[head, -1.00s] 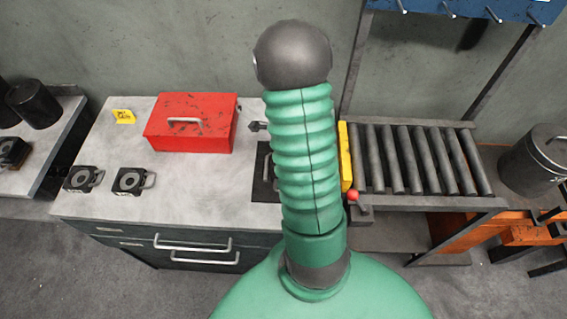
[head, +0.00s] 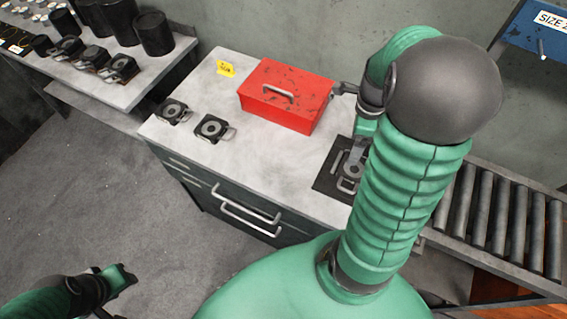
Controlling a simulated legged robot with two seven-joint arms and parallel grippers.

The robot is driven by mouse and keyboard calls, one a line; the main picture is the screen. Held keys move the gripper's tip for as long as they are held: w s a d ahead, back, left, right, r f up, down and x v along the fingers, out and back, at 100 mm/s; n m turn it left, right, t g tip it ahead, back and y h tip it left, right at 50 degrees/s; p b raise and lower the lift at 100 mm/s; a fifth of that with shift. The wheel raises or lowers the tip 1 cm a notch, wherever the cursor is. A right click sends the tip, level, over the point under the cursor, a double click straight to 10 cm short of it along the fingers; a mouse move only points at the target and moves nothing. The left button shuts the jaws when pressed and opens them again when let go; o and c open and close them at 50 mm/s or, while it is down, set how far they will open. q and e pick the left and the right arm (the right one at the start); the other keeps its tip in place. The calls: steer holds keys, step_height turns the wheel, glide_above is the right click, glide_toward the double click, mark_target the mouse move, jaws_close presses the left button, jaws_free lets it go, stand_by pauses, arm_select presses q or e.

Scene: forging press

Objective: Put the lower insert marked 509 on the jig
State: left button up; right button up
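Two black inserts with ring faces and loop handles, the left one (head: 173,111) and the right one (head: 212,128), lie on the grey bench left of centre; I cannot read their marks. The jig's dark plate (head: 325,178) lies at the bench's right part. A dark part with a loop handle (head: 347,186) is on that plate, partly hidden. My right gripper (head: 357,163) is over this part, pointing down; its fingers are mostly hidden, and I cannot tell whether it grips. My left gripper (head: 118,293) is open and empty at the lower left, away from the bench.
A second bench (head: 150,85) at upper left holds several dark parts and cylinders. A roller conveyor (head: 500,225) is at the right. The bench's front middle is clear.

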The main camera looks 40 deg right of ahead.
steer(key=w+a+f+n+t, duration=0.1)
steer(key=w+a+n, duration=0.3)
steer(key=a+n, duration=0.9)
steer(key=w+a+f+n+t, duration=0.1)
steer(key=w+a+n, duration=0.3)
steer(key=a+n, duration=0.9)
steer(key=shift+w+a+f+n, duration=0.25)
steer(key=shift+f+n, duration=0.35)
steer(key=shift+n, duration=1)
steer(key=shift+d, duration=0.1)
